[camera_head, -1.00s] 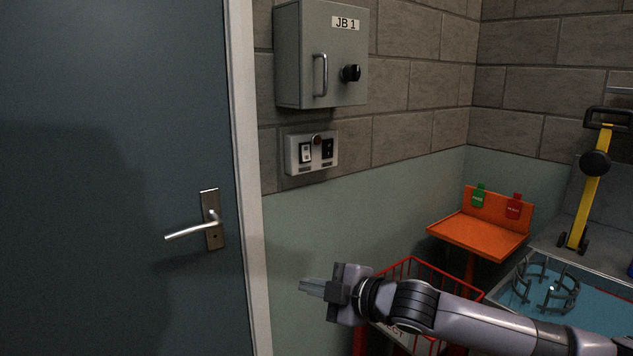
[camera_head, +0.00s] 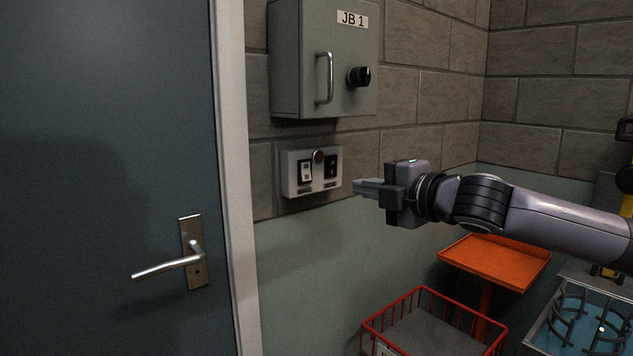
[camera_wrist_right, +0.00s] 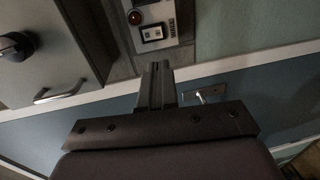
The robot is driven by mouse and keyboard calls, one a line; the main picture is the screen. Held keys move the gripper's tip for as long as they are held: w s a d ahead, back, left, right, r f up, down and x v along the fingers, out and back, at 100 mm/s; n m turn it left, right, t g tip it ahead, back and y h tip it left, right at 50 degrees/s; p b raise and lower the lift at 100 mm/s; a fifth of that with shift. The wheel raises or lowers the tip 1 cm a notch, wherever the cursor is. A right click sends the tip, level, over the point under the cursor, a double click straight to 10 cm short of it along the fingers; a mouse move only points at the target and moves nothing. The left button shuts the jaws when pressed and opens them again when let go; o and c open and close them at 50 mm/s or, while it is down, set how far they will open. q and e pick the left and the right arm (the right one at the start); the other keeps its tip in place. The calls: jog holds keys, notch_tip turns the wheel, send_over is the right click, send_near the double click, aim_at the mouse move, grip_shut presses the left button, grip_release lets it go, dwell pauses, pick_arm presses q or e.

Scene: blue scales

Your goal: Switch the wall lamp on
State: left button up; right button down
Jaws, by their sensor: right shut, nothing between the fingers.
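The switch panel (camera_head: 312,172) is a pale plate on the block wall, below a grey cabinet. It carries a white rocker switch (camera_head: 305,171), a black rocker switch (camera_head: 331,166) and a small dark reddish round indicator (camera_head: 318,156) between and above them. No wall lamp that I can name for certain shows. My right gripper (camera_head: 364,187) is shut and empty, its fingertips pointing left, just right of the panel and apart from it. In the right wrist view the fingers (camera_wrist_right: 157,82) point at the panel, where the white rocker (camera_wrist_right: 153,33) and the indicator (camera_wrist_right: 134,17) show. My left gripper is out of view.
The grey cabinet (camera_head: 324,58) labelled JB 1 juts out above the panel, with a bar handle (camera_head: 324,78) and black knob (camera_head: 359,76). A dark door with a lever handle (camera_head: 168,266) is at left. A red wire basket (camera_head: 434,325) and orange shelf (camera_head: 494,258) stand below my arm.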

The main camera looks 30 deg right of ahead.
jog(key=shift+w, duration=0.1)
jog(key=p, duration=0.4)
send_near(307, 180)
jog(key=w, duration=0.6)
jog(key=shift+w+a+f, duration=0.2)
jog(key=shift+a+f, duration=0.05)
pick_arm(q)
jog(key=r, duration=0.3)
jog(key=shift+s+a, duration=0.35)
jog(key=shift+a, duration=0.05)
pick_arm(e)
jog(key=shift+w, duration=0.2)
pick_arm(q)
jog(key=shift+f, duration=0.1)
pick_arm(e)
jog(key=shift+f, duration=0.1)
jog(key=shift+w+f, duration=0.1)
jog(key=shift+f, duration=0.05)
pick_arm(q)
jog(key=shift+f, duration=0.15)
